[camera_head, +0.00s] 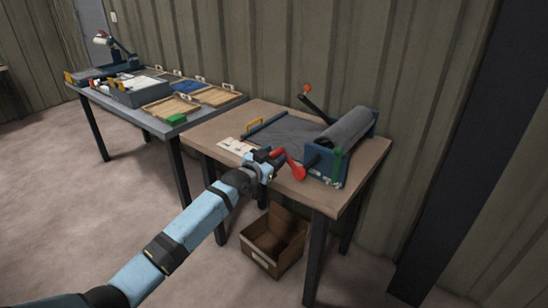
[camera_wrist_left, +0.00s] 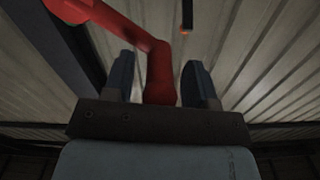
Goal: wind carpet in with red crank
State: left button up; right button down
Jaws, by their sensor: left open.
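The red crank (camera_head: 289,164) is on the near side of the blue carpet-winding stand on the brown table. A grey carpet roll (camera_head: 346,127) lies in the stand, and a flat grey sheet of carpet (camera_head: 287,133) stretches left from it. My left gripper (camera_head: 270,158) is at the crank's left end. In the left wrist view the red crank (camera_wrist_left: 158,75) passes between my two open blue fingers (camera_wrist_left: 160,82), with gaps showing on both sides. My right gripper is not in view.
A black lever with an orange knob (camera_head: 307,89) rises behind the carpet. A white paper (camera_head: 236,147) lies at the table's left. An open cardboard box (camera_head: 273,243) stands under the table. A second table (camera_head: 151,122) with trays stands at the left.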

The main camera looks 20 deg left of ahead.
pick_arm(q)
jog(key=shift+w, duration=0.1)
jog(key=shift+c, duration=0.5)
grip_shut()
jog(key=shift+f, duration=0.15)
